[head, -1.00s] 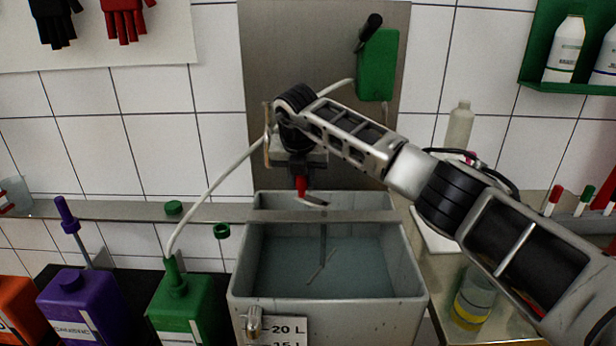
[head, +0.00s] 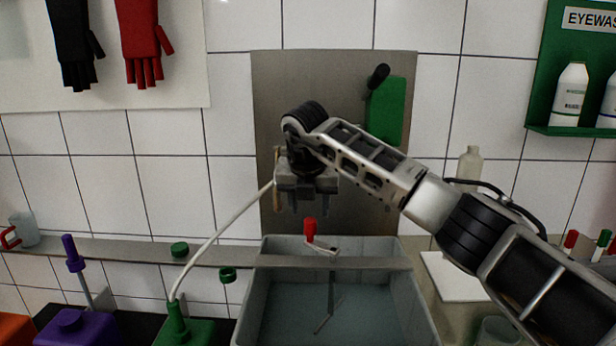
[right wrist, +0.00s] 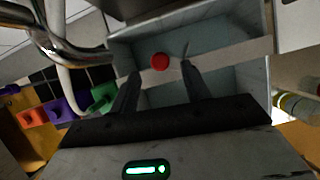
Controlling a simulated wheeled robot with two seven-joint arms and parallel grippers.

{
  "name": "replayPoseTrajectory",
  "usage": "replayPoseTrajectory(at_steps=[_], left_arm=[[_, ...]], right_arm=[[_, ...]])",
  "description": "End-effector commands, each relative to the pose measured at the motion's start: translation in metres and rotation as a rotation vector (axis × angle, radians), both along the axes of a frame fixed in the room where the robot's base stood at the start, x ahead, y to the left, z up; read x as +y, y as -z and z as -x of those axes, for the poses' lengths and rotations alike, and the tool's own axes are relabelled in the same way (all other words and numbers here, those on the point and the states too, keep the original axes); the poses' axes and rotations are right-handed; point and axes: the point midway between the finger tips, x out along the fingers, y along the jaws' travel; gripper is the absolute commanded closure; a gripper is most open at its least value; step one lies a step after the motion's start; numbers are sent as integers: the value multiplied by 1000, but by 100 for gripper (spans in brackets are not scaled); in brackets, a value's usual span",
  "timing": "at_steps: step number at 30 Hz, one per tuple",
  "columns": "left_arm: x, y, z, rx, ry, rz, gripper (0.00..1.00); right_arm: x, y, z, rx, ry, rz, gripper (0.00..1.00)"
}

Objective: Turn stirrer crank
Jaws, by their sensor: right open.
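The stirrer crank has an upright red handle (head: 310,229) on a short metal arm above the bar over the grey vat (head: 422,312). Its shaft and paddle (head: 329,308) reach down into the bluish liquid. In the right wrist view the red handle (right wrist: 160,62) shows beyond and between the open fingertips (right wrist: 158,78). My left gripper is not in view.
A metal bar (head: 230,256) runs across the vat. A green pump box (head: 387,110) is on the steel wall plate behind. A white hose (head: 222,233) passes left of my gripper to a green container (head: 180,330). A purple container (head: 80,328) stands further left.

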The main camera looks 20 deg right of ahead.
Motion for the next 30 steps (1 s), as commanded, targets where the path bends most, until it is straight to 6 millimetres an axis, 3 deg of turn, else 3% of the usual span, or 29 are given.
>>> replayPoseTrajectory(at_steps=[6,13,19,30], left_arm=[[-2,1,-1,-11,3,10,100],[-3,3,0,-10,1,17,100],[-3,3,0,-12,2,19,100],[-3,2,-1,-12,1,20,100]], right_arm=[[9,-50,18,-6,0,-1,53],[16,-86,32,-5,0,0,53],[18,-97,36,-1,1,-1,53],[18,-97,36,-1,1,-1,53]])
